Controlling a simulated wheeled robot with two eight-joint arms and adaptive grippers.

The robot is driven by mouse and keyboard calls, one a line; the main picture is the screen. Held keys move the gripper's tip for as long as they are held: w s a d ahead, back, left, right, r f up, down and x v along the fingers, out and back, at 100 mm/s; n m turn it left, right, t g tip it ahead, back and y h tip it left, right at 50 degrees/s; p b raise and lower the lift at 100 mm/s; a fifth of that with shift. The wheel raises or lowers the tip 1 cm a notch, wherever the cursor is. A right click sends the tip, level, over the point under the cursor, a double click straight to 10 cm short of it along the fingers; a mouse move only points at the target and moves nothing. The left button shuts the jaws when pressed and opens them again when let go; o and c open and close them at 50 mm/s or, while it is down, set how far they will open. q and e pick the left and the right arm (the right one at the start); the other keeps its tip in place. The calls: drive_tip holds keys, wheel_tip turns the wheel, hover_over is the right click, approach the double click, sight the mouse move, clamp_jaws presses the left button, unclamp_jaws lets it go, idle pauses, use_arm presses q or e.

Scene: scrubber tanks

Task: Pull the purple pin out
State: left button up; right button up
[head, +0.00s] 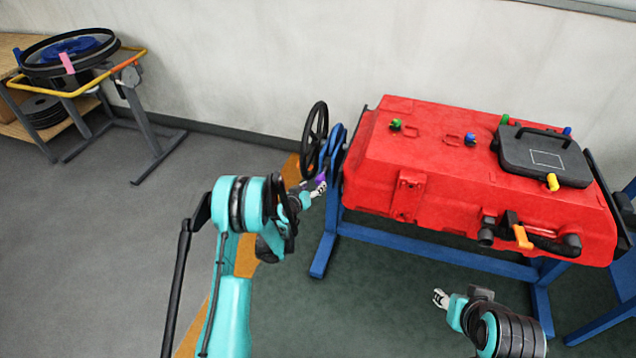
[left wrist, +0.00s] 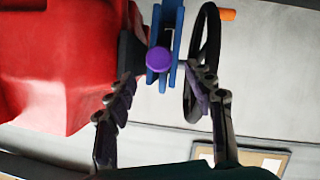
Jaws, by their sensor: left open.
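The purple pin (left wrist: 159,59) shows its round end in the left wrist view, set at the blue bracket (left wrist: 166,22) beside the red tank. My left gripper (left wrist: 161,82) is open, with one finger on each side of the pin in that view and a gap to both. The fingers carry purple pads. In the head view my left gripper (head: 317,189) is at the tank's left end. A small purple patch there may be the pin or a finger pad. My right gripper (head: 440,298) is in front of the tank, too small to read its jaws.
The red tank (head: 380,165) sits on a blue frame (head: 425,250). A black handwheel (head: 314,135) stands close to the blue bracket; the wheel (left wrist: 206,60) is just behind one left finger in the wrist view. A cart (head: 125,75) stands at the far left. Floor between is clear.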

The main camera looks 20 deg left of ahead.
use_arm(q)
drive_tip(key=v, duration=0.5)
drive_tip(key=shift+s, duration=0.1)
drive_tip(key=shift+r, duration=0.15)
drive_tip(key=s+d+r+m+g, duration=0.1)
drive_tip(key=s+d+r+g, duration=0.1)
drive_tip(key=s+d+r, duration=0.5)
drive_tip(key=s+r+m+g, duration=0.1)
drive_tip(key=s+r, duration=0.4)
drive_tip(key=r, duration=0.6)
drive_tip(key=s+d+r+g+y, duration=0.1)
drive_tip(key=s+g+y, duration=0.1)
drive_tip(key=s, duration=2.3)
drive_tip(key=shift+r+g, duration=0.4)
drive_tip(key=shift+g, duration=0.4)
drive_tip(key=shift+s, duration=0.1)
drive_tip(key=shift+c, duration=0.4)
